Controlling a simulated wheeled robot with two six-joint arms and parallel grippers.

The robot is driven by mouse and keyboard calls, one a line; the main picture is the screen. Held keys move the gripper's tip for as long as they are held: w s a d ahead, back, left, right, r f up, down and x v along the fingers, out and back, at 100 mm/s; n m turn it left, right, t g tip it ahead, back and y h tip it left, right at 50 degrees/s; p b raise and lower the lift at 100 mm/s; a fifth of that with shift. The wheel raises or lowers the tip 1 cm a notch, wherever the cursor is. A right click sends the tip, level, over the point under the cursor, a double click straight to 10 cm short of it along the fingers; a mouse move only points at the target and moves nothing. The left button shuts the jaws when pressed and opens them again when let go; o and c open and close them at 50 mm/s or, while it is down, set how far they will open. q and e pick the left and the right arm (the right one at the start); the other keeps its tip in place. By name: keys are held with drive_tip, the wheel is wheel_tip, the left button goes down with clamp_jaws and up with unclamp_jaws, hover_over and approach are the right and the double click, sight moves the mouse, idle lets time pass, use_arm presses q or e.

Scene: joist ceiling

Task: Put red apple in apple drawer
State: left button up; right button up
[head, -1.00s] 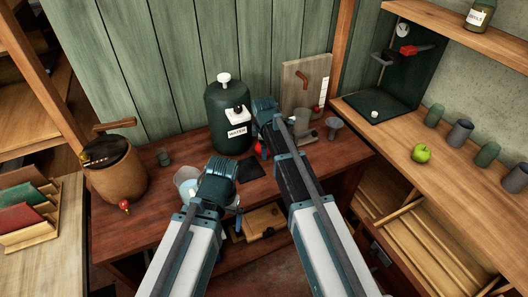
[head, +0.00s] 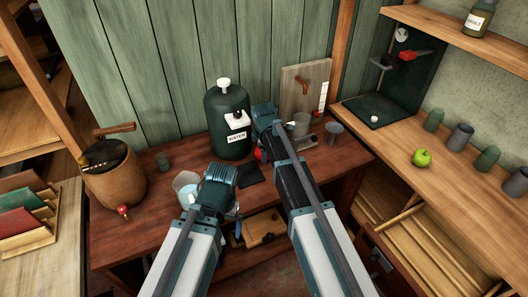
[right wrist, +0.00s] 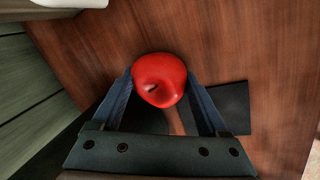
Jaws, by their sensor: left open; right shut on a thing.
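In the right wrist view a red apple (right wrist: 160,78) sits between the blue fingers of my right gripper (right wrist: 162,85), which is shut on it over the dark red wooden tabletop. In the head view the right gripper (head: 262,152) is beside the green water container, its fingers mostly hidden by the arm. My left gripper (head: 236,220) is open near the table's front, by a clear bowl; its fingers are partly hidden. I cannot tell which drawer is the apple drawer; no label for it is readable.
The green water container (head: 229,120) stands at the table's back. A brown barrel with a red tap (head: 115,180) is at left. A light wooden tray (head: 262,228) shows below the table edge. At right, a green apple (head: 422,158) and several cups stand on a shelf.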

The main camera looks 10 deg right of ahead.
drive_tip(key=shift+r, duration=0.15)
wheel_tip(320, 180, up, 3)
drive_tip(key=p, duration=0.3)
drive_tip(key=shift+r+p, duration=0.35)
drive_tip(key=shift+p, duration=0.1)
drive_tip(key=s, duration=0.5)
drive_tip(key=s+a, duration=0.1)
drive_tip(key=s, duration=0.4)
drive_tip(key=s+a+r+p, duration=0.1)
drive_tip(key=s, duration=0.5)
drive_tip(key=shift+a, duration=0.1)
